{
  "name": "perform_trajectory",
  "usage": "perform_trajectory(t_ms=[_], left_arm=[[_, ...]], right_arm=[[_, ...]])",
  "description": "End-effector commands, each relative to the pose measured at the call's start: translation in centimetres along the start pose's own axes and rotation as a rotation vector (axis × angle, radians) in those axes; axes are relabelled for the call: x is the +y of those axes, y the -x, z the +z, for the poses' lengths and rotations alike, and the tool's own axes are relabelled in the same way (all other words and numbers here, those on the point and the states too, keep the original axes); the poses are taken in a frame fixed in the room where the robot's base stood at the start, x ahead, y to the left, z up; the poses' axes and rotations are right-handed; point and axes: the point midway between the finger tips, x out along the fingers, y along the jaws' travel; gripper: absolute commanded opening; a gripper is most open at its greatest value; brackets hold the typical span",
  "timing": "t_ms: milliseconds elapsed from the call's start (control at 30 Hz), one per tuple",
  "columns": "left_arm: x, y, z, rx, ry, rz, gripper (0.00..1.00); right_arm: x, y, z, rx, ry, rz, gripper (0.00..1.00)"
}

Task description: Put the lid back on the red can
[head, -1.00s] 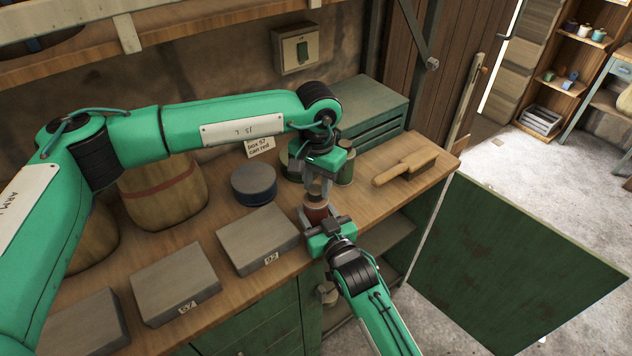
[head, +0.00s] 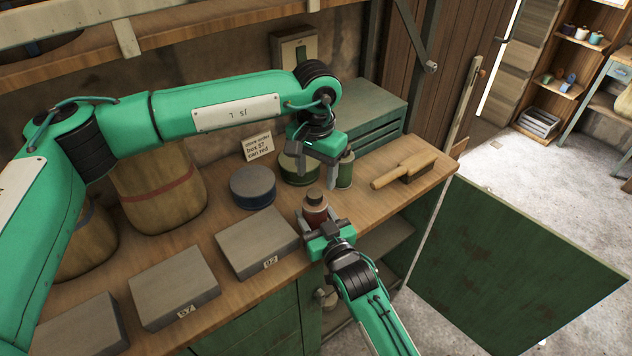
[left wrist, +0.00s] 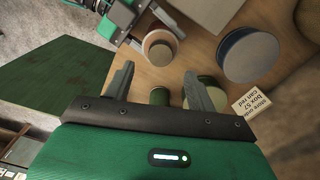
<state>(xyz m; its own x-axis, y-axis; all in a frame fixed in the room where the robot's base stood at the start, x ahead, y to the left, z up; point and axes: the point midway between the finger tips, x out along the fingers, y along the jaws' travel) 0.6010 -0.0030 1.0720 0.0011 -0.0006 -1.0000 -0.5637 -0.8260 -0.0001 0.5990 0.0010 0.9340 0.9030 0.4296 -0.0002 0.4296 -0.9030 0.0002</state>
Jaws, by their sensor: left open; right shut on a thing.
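The red can (head: 316,214) stands near the front edge of the wooden bench. A small dark lid (head: 314,194) rests on its top; I cannot tell whether it is fully seated. My right gripper (head: 320,226) is shut on the red can from the front. My left gripper (head: 319,172) is open and empty, above and behind the can. In the left wrist view the left gripper's fingers (left wrist: 158,85) are spread apart, and the lid (left wrist: 160,50) shows as a brown disc on the can beyond them.
A dark blue tin (head: 252,190), green cans (head: 345,172) and a brush (head: 402,172) stand or lie nearby. Grey boxes marked 57 (head: 174,285) and 92 (head: 256,242) lie to the left. A note card (head: 257,146) stands behind. A green cabinet door (head: 515,275) hangs open at right.

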Motion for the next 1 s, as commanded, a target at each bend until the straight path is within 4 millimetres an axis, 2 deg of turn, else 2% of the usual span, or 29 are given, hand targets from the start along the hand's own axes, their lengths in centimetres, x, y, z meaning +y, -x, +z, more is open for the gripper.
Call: perform_trajectory(t_ms=[100, 200, 467, 500, 600, 867, 1000], left_arm=[[0.0, 2.0, -0.1, 0.003, 0.0, -0.001, 0.57], [0.0, 2.8, 0.0, 0.0, 0.0, -0.001, 0.57], [0.0, 3.0, 0.0, 0.0, -0.001, 0.0, 0.57], [0.0, 3.0, 0.0, 0.0, -0.001, -0.001, 0.57], [0.0, 3.0, 0.0, 0.0, -0.001, -0.001, 0.57], [0.0, 2.9, 0.0, 0.0, -0.001, -0.001, 0.57], [0.0, 2.7, 0.0, 0.0, -0.001, -0.001, 0.57]], right_arm=[[0.0, 0.0, 0.1, -0.002, 0.0, 0.0, 0.0], [0.0, 0.0, 0.1, -0.002, 0.0, 0.0, 0.0], [0.0, 0.0, 0.1, -0.002, 0.0, 0.0, 0.0], [0.0, 0.0, 0.1, -0.002, 0.0, 0.0, 0.59], [0.0, 0.0, 0.1, -0.001, 0.0, 0.0, 0.76], [0.0, 0.1, 0.1, -0.001, 0.0, 0.0, 0.76], [0.0, 1.2, 0.2, -0.001, 0.0, 0.0, 0.76]])
